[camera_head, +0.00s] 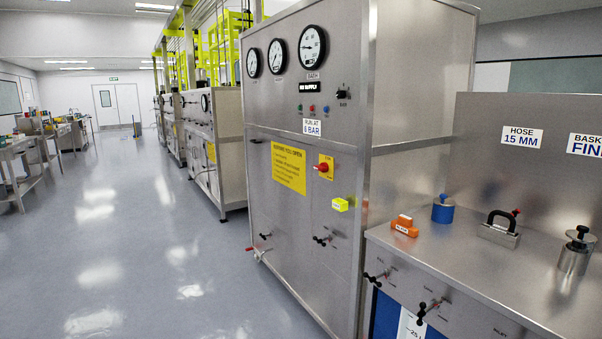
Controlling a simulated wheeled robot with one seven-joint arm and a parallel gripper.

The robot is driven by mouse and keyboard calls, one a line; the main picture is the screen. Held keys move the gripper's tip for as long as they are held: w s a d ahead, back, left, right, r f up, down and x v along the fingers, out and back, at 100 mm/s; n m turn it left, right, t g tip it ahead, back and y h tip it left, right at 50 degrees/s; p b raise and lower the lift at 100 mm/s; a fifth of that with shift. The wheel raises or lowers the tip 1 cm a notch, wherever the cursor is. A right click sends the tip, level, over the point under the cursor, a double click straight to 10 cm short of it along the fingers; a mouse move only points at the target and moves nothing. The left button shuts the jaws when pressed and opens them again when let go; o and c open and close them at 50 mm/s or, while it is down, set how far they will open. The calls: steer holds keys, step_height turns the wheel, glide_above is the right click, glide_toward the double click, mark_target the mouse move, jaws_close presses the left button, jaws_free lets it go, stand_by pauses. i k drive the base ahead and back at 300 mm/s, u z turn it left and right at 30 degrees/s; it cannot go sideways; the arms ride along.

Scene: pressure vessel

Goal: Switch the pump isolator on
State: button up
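A tall steel cabinet (318,225) stands in the middle of the head view. On its front is a red knob (323,168) on a yellow plate, which looks like an isolator; its label and its turned position are too small to read. A small black switch (343,94) sits higher up, near the right edge of the panel. Its label is also unreadable. My gripper is not in view.
The cabinet carries three gauges (312,47), a yellow sign (289,167), a yellow box (340,205) and black handles (321,240). A steel bench (490,270) at right holds an orange block (405,226) and a blue canister (443,209). Open floor (150,240) lies left.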

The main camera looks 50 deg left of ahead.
mark_target(324, 167)
steer(key=u, duration=2.25)
steer(key=i, duration=0.95)
steer(key=u, duration=0.65)
steer(key=i, duration=1.15)
steer(key=z, duration=0.55)
steer(key=i, duration=0.55)
steer(key=z, duration=0.3)
